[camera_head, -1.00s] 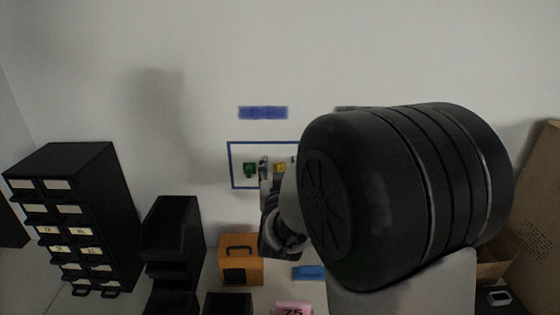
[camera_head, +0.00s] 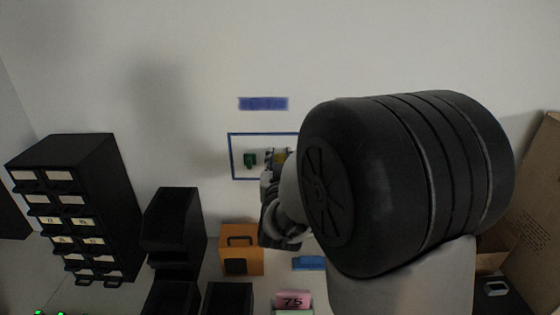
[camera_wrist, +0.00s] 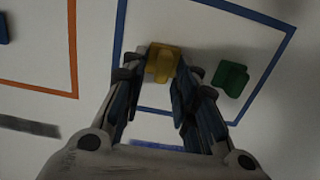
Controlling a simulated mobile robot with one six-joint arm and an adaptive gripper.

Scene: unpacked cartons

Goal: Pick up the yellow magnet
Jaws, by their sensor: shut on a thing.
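The yellow magnet (camera_wrist: 162,62) is on the white wall inside the blue frame (camera_wrist: 118,38), between the fingertips of my gripper (camera_wrist: 158,78) in the wrist view. My gripper is shut on it. In the head view the yellow magnet (camera_head: 281,155) shows only in part, beside the gripper's fingers (camera_head: 272,160). My own arm hides the right part of the frame there. I cannot tell whether the magnet still touches the wall.
A green magnet (camera_wrist: 230,78) is close to the right finger, inside the same frame; it also shows in the head view (camera_head: 249,160). An orange frame (camera_wrist: 72,50) is to the left. Below stand an orange box (camera_head: 241,262), black bins (camera_head: 172,225) and a drawer cabinet (camera_head: 85,190).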

